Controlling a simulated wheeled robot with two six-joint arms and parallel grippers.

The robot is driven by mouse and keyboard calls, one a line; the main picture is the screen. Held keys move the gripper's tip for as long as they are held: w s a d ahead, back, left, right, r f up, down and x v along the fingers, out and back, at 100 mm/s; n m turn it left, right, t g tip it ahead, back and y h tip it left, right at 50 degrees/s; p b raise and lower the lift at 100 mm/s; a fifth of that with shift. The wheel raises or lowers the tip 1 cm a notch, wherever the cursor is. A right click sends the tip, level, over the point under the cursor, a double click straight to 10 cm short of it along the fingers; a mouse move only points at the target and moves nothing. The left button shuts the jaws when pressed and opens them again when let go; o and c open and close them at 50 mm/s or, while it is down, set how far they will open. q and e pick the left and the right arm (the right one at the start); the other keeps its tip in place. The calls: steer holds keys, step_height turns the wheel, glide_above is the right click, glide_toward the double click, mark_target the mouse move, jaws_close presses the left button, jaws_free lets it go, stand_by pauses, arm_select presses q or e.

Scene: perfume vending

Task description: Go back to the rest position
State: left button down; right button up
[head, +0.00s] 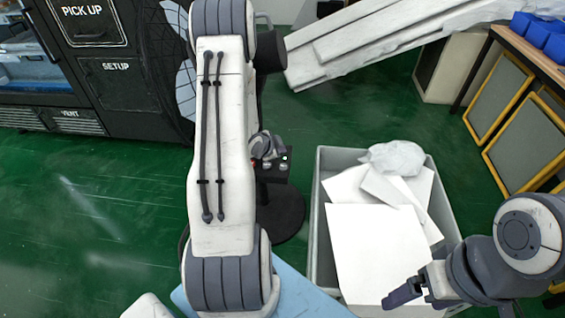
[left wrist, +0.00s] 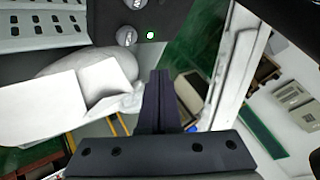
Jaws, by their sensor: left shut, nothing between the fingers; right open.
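My left arm (head: 222,140) fills the middle of the head view and hides most of what is behind it. My left gripper (left wrist: 160,78) shows in the left wrist view, its dark fingers together and empty. It is near a dark control box (head: 273,172) with knobs and a lit green light, which also shows at the top of the left wrist view (left wrist: 170,14). I cannot make out the left fingertips in the head view. My right gripper (head: 405,292) is at the lower right of the head view, open and empty, over the right part of the grey bin.
A grey bin (head: 318,225) holds white sheets (head: 375,250) and a crumpled bag (head: 393,158). The black vending machine (head: 110,85) stands at the left. White planks (head: 370,45) lie at the back, with yellow-framed panels (head: 497,95) at the right. Green floor (head: 90,200) at left is clear.

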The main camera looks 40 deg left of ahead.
stand_by(0.8)
arm_select(q)
steer(key=shift+w+d+r, duration=0.1)
steer(key=shift+w+d, duration=0.1)
steer(key=shift+d, duration=0.1)
steer(key=s+d+r+g, duration=0.1)
steer(key=d+r, duration=0.3)
steer(key=d, duration=0.4)
steer(key=s+d+r+g+h, duration=0.15)
steer(key=d+r, duration=0.25)
steer(key=d, duration=0.5)
steer(key=s+d+r+g, duration=0.2)
steer(key=d+r, duration=0.2)
steer(key=d, duration=0.4)
steer(key=s+d+r+g, duration=0.25)
steer(key=s+d, duration=0.35)
steer(key=s, duration=0.6)
steer(key=s+d+r+g, duration=0.2)
steer(key=s+d+r, duration=0.3)
steer(key=s, duration=0.6)
step_height(320, 180, up, 21)
steer(key=d+p, duration=0.1)
steer(key=p, duration=2.1)
steer(key=shift+w+h, duration=0.25)
steer(key=shift+h, duration=0.1)
steer(key=shift+d, duration=0.1)
